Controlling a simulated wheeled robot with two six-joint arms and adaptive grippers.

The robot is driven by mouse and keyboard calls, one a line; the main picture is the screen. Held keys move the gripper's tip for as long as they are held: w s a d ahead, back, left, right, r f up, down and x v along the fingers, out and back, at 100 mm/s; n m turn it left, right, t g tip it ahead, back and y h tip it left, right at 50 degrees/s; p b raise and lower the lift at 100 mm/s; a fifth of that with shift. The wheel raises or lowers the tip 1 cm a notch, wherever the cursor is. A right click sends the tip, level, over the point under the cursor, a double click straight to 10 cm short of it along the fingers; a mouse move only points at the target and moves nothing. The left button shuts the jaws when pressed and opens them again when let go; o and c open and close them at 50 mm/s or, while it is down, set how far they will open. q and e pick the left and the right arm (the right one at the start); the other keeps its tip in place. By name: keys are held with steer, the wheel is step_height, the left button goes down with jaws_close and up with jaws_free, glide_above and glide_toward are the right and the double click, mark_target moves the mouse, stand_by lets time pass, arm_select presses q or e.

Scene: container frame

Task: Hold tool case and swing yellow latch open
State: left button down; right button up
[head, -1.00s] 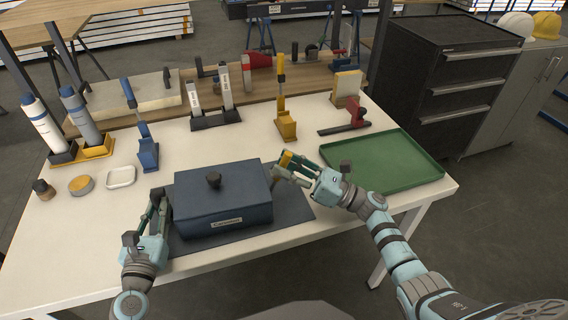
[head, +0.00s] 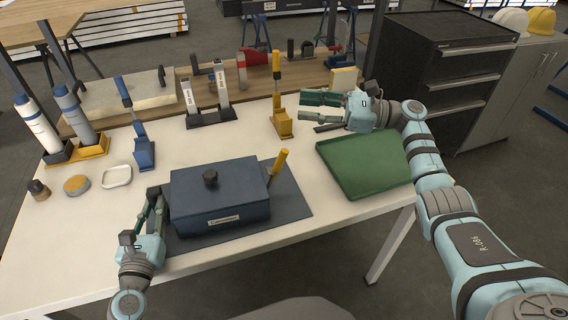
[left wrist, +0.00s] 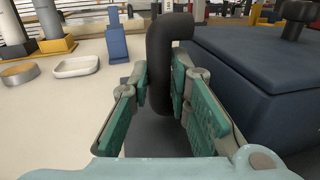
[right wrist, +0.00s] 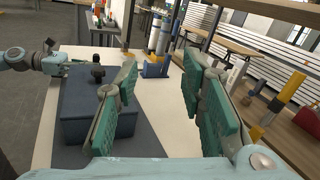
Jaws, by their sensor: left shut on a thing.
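The dark blue tool case (head: 220,197) with a black top knob sits on a dark mat (head: 295,205). Its yellow latch (head: 280,162) sticks up at a slant by the case's right side, apart from both grippers. My left gripper (head: 155,207) is at the case's left side, shut on its black side handle (left wrist: 160,70), which stands between the fingers in the left wrist view. My right gripper (head: 312,106) is open and empty, raised behind the green tray. The right wrist view also shows the case (right wrist: 75,112) beyond its spread fingers.
The green tray (head: 365,165) lies right of the case. A yellow-handled tool (head: 281,120) and a blue one (head: 143,150) stand behind it, with a dark stand (head: 210,118) between. A small white dish (head: 117,176) lies at left. The table between the case and these tools is clear.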

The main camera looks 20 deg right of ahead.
mark_target(280, 163)
steer(key=s+d+f+g+h, duration=0.25)
steer(key=s+f+g, duration=0.25)
steer(key=f, duration=0.3)
steer(key=shift+m+h, duration=0.3)
steer(key=shift+h, duration=0.15)
steer(key=x, duration=1.2)
steer(key=shift+s+a+r, duration=0.1)
steer(key=shift+r, duration=0.15)
jaws_close()
